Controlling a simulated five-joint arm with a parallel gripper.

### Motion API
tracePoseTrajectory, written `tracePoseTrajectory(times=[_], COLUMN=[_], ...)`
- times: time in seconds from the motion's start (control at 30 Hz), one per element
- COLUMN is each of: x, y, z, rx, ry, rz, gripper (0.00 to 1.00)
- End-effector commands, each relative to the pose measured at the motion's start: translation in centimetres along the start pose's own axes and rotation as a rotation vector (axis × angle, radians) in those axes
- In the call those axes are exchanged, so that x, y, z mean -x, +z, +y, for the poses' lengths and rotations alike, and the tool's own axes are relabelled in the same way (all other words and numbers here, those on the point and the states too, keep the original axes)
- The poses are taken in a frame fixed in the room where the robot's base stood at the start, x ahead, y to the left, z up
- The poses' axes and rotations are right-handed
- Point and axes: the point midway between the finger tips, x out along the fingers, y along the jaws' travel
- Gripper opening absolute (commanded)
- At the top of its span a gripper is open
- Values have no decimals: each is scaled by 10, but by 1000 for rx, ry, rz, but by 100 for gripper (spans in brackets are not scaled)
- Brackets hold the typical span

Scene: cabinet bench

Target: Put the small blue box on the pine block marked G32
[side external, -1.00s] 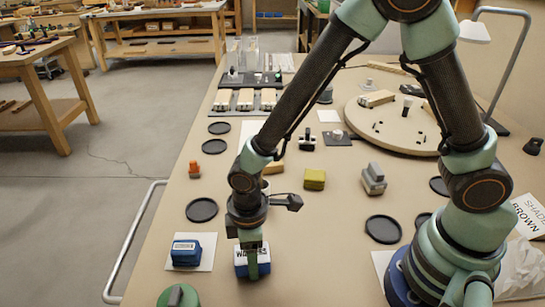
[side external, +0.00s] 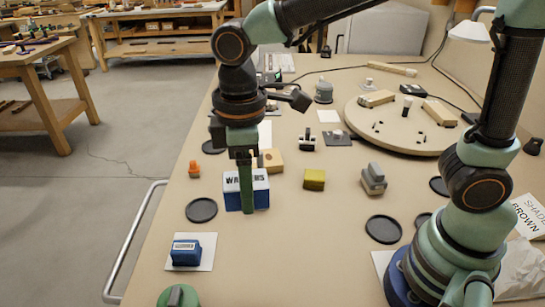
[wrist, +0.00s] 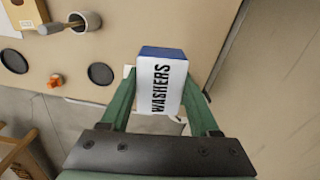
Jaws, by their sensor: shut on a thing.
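My gripper (side external: 246,195) is shut on a blue box with a white face marked WASHERS (side external: 232,192), which also shows between the fingers in the wrist view (wrist: 162,85). The box looks upright and raised above the bench. A second blue box with a white label (side external: 187,250) sits on a white sheet (side external: 207,262) at the front left. A pale wooden block (side external: 271,160) is partly hidden just behind the held box. A wooden piece with a printed label (wrist: 26,14) lies at the wrist view's upper left; I cannot read its mark.
A yellow block (side external: 314,179) and a grey object (side external: 373,178) stand to the right. An orange piece (side external: 194,170) and black discs (side external: 201,210) lie to the left. A grey cup (wrist: 84,20) shows in the wrist view. A round board (side external: 400,140) lies further back.

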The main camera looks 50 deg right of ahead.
Motion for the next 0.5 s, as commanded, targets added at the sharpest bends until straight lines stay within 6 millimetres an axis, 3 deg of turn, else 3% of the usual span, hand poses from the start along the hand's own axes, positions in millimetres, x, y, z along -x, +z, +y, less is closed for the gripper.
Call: tracePoseTrajectory(times=[0.17, 0.37, 0.5], x=[12, 25, 32], y=[-10, -20, -14], z=[32, 109, 169], rx=[-20, -52, -72], ry=[0, 0, 0], rz=[0, 0, 0], gripper=[1, 1, 1])
